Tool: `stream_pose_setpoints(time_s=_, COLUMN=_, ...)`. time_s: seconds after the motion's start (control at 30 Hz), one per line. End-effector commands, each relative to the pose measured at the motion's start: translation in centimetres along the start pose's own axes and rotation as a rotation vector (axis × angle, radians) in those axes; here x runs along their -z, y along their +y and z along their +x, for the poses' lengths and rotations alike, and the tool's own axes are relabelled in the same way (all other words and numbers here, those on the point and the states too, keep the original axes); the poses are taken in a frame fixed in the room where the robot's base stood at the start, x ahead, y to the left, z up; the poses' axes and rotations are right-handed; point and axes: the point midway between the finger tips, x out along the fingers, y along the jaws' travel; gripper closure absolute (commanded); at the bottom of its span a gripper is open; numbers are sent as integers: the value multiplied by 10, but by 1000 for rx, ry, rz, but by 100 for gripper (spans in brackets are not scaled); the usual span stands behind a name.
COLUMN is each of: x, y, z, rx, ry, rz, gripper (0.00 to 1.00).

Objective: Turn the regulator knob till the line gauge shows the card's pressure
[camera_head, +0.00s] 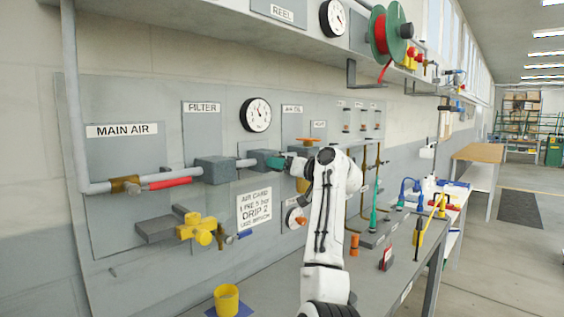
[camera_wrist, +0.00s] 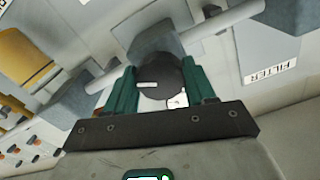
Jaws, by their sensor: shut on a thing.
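My gripper (camera_head: 276,162) is up at the grey pipe run on the wall panel. In the wrist view its two green fingers are closed on either side of a dark round knob (camera_wrist: 160,80) with a pale mark, which I take for the regulator knob. In the head view the fingers and wrist hide the knob. A round white-faced gauge (camera_head: 256,115) is on the wall just above and left of the gripper; its reading is too small to tell. The white air card (camera_head: 254,206) below the pipe seems to say line 5 bar, drip 2.
A grey filter block (camera_head: 213,170) sits on the pipe to the left. Yellow valve (camera_head: 197,230) and yellow cup (camera_head: 227,299) are lower left. A smaller gauge (camera_head: 296,217) is below the gripper. Another gauge (camera_head: 333,18) and a red hose reel (camera_head: 381,34) are above.

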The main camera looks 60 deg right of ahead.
Motion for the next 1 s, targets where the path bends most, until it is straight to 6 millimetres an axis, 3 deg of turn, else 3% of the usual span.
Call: stream_pose_setpoints(time_s=1.0, x=5, y=-4, z=0, rx=-1, ry=0, rz=970, gripper=76)
